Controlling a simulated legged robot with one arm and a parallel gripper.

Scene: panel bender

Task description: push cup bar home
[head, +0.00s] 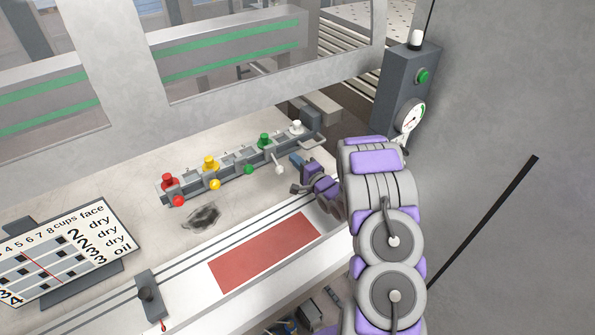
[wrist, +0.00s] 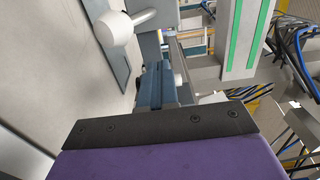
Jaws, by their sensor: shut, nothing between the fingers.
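The cup bar (head: 235,171) is a long grey rail lying diagonally on the pale table in the head view. It carries red (head: 168,183), yellow (head: 209,164), green (head: 264,141) and white (head: 295,128) cups with matching knobs along its front. My gripper (head: 299,188) is shut and empty, low over the table near the bar's right end. A blue block (head: 296,160) is just behind it. In the wrist view my gripper's dark edge (wrist: 160,128) faces the blue block (wrist: 160,88), with a white knob (wrist: 110,28) at upper left. I cannot tell whether anything touches.
A red rectangle (head: 264,252) marks the white strip in front. A dark post (head: 149,296) stands on the strip's left. A tilted chart (head: 70,250) is at far left.

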